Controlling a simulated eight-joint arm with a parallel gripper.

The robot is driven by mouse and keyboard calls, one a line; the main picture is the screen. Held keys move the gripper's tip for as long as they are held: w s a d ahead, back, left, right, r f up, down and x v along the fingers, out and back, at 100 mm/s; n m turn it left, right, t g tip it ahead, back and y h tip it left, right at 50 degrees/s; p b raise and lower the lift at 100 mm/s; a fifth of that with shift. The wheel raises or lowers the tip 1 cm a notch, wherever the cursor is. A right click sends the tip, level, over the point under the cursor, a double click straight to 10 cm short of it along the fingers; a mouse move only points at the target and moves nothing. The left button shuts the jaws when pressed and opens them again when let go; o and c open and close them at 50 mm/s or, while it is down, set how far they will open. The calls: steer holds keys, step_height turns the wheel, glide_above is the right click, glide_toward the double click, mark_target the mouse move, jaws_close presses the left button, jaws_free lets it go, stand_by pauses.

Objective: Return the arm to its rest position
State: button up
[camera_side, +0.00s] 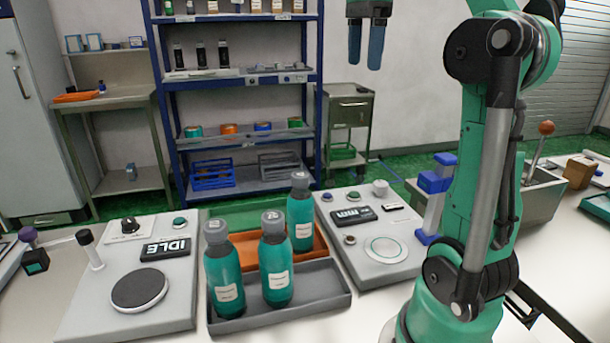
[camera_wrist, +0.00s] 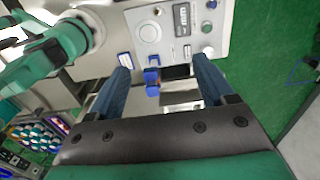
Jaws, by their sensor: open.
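My gripper (camera_side: 366,42) hangs high at the top of the side view, in front of the wall right of the shelf rack. Its two blue fingers point down, apart, with nothing between them. In the wrist view my gripper (camera_wrist: 162,88) also shows spread fingers, with the bench and a blue device (camera_wrist: 152,80) far below between them. My green arm stands upright at the right of the side view.
Two teal bottles (camera_side: 222,270) (camera_side: 276,262) stand in a grey tray (camera_side: 325,285); a third bottle (camera_side: 300,215) stands in an orange tray (camera_side: 318,240) behind. A device reading IDLE (camera_side: 135,280) is left, another panel (camera_side: 375,250) right. The blue shelf rack (camera_side: 245,80) stands behind.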

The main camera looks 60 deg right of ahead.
steer(key=s, duration=0.8)
steer(key=shift+w+d+f, duration=0.15)
steer(key=shift+f, duration=1.1)
steer(key=shift+w+d+f, duration=0.15)
steer(key=shift+f, duration=1.05)
